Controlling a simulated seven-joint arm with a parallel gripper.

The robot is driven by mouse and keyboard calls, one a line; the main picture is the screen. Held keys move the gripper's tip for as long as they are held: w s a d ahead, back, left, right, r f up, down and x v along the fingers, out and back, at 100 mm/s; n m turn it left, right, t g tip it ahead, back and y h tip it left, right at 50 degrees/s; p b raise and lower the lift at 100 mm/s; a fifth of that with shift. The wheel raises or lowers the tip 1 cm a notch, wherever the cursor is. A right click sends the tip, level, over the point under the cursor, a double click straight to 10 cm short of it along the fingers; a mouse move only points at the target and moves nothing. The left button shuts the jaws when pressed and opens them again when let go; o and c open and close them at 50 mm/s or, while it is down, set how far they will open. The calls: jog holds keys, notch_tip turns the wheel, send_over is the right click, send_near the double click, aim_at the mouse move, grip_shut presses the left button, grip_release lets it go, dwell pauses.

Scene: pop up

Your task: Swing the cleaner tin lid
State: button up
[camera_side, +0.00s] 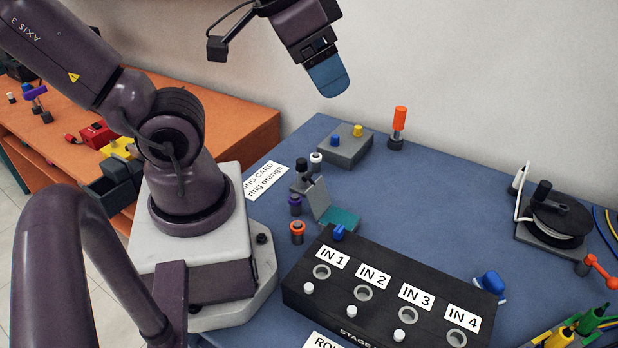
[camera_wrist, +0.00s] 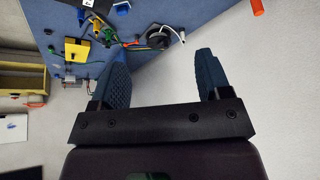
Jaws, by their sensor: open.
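The cleaner tin (camera_side: 340,219) appears to be the small box with a teal pad, on the blue table just behind the black IN 1–IN 4 block. Its grey lid (camera_side: 319,196) stands raised at the tin's left side, tilted up from the pad. My gripper (camera_side: 328,78) is high above the back of the table, well above and apart from the tin. In the wrist view its two blue fingers (camera_wrist: 160,74) are spread with nothing between them. I do not see the tin in the wrist view.
Small ringed posts (camera_side: 296,230) stand close left of the tin. The black block (camera_side: 390,290) is just in front. A grey box with two knobs (camera_side: 345,147) and an orange-handled tool (camera_side: 399,122) are behind. A cable reel (camera_side: 555,215) is at right.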

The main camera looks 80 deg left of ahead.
jog(key=shift+c, duration=0.5)
jog(key=shift+a, duration=0.15)
jog(key=c, duration=0.4)
jog(key=a+f+n+g, duration=0.1)
jog(key=a+f+n, duration=0.1)
jog(key=a+f+n+g, duration=0.1)
jog(key=a+f, duration=0.2)
jog(key=shift+w+a+n+g, duration=0.15)
jog(key=shift+a+n+g, duration=0.15)
jog(key=shift+n+g, duration=0.1)
jog(key=shift+c, duration=0.2)
jog(key=n+t+h, duration=0.5)
jog(key=n+h, duration=0.2)
jog(key=n, duration=1.6)
send_near(306, 174)
jog(key=w+f, duration=0.1)
jog(key=x, duration=0.8)
jog(key=shift+d, duration=0.3)
jog(key=c, duration=0.6)
